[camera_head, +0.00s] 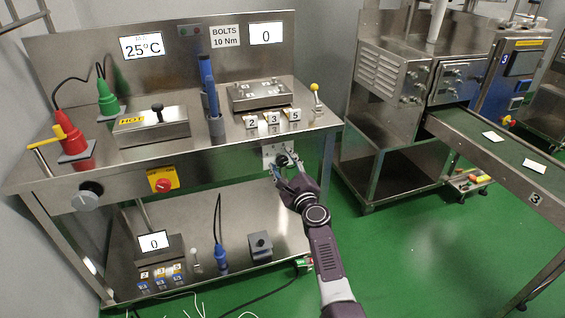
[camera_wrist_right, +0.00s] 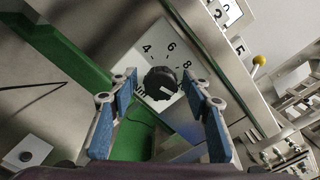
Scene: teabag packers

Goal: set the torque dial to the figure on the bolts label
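The bolts label (camera_head: 225,37) on the back panel reads "BOLTS 10 Nm". The torque dial (camera_wrist_right: 160,83) is a round black knob on a white plate with figures 4, 6 and 8 visible; it also shows on the bench front in the head view (camera_head: 283,160). Its pale pointer mark points to the lower right in the wrist view, past the 8. The figure there is hidden by a finger. My right gripper (camera_wrist_right: 160,82) is open, its blue fingers on either side of the knob; I cannot tell if they touch it. My left gripper is not in view.
The steel bench (camera_head: 215,165) carries a display reading 0 (camera_head: 266,34), number blocks (camera_head: 273,119) and a yellow-topped lever (camera_head: 315,97) above the dial. A red knob on a yellow plate (camera_head: 163,184) and a grey dial (camera_head: 88,196) sit further left. A conveyor (camera_head: 500,150) stands right.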

